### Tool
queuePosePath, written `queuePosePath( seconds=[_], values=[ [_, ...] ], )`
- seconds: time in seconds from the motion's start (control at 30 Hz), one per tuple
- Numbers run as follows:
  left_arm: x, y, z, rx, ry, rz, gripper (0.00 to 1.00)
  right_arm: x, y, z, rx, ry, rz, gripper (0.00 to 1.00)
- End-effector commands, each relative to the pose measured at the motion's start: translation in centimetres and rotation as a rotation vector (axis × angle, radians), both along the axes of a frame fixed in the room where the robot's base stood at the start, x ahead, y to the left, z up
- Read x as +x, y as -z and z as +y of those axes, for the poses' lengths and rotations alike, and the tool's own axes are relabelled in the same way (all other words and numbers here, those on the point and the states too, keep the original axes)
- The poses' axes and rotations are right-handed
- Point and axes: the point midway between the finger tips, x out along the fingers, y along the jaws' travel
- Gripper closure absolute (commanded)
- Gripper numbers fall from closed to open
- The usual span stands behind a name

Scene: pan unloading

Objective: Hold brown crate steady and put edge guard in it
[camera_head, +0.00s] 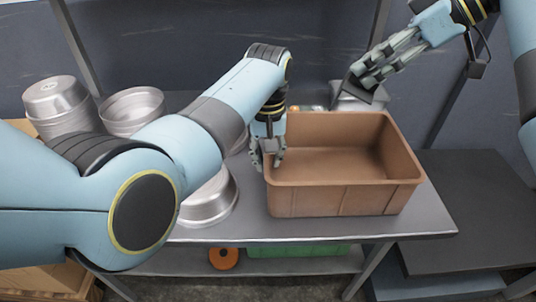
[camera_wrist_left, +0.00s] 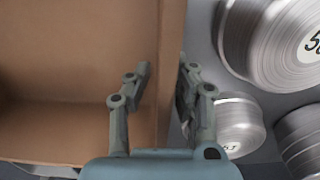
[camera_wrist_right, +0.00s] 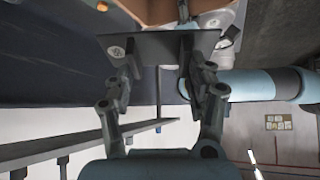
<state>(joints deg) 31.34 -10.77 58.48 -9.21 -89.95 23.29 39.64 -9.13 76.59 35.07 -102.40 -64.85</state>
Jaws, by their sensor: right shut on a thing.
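The brown crate (camera_head: 345,200) stands on the grey table, upright and empty as far as I can see. It also shows in the left wrist view (camera_wrist_left: 60,130). My left gripper (camera_head: 268,160) straddles the crate's left wall, one finger inside and one outside. In the left wrist view the fingers (camera_wrist_left: 166,75) look spread, with a gap between the inner finger and the wall. My right gripper (camera_head: 365,75) is shut on the edge guard (camera_head: 362,92), a dark flat plate held above and behind the crate. The plate also shows in the right wrist view (camera_wrist_right: 150,47).
Metal pans (camera_head: 132,108) stand at the back left of the table, and a pan (camera_head: 210,200) lies left of the crate. A dark platform (camera_head: 470,200) lies to the right. A bare table strip runs before the crate.

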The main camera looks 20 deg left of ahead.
Motion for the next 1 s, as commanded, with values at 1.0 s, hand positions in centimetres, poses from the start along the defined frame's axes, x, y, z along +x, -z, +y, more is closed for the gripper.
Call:
queuePosePath(
  seconds=[1.0],
  values=[
    [0.0,0.0,0.0,0.000,0.000,0.000,1.00,0.0,2.4,0.0,0.000,0.000,0.000,0.84]
  ],
)
